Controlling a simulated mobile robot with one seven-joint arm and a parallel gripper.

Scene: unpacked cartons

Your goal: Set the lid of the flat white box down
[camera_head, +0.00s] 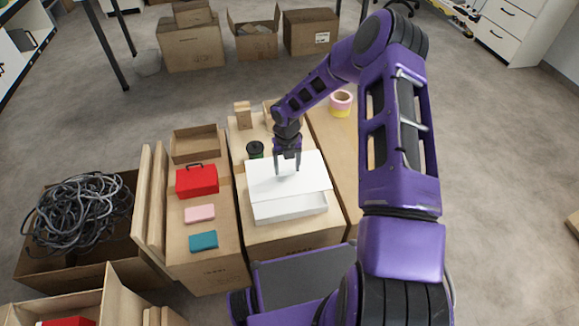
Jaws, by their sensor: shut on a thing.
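The flat white box (292,208) stands on top of the middle carton. Its white lid (305,180) lies tilted over the box, and the box's open front part shows below the lid's near edge. My gripper (287,171) points down at the lid and is shut on it near the lid's middle. The contact between the fingertips and the lid is small in this view. Whether the lid's far edge touches the box or the carton is hidden.
A dark green cup (255,150) stands just left of the lid. On the left carton are a red toolbox (197,181), a pink box (200,213), a teal box (203,241) and an open tray (195,150). A tape roll (341,102) lies at the back right.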

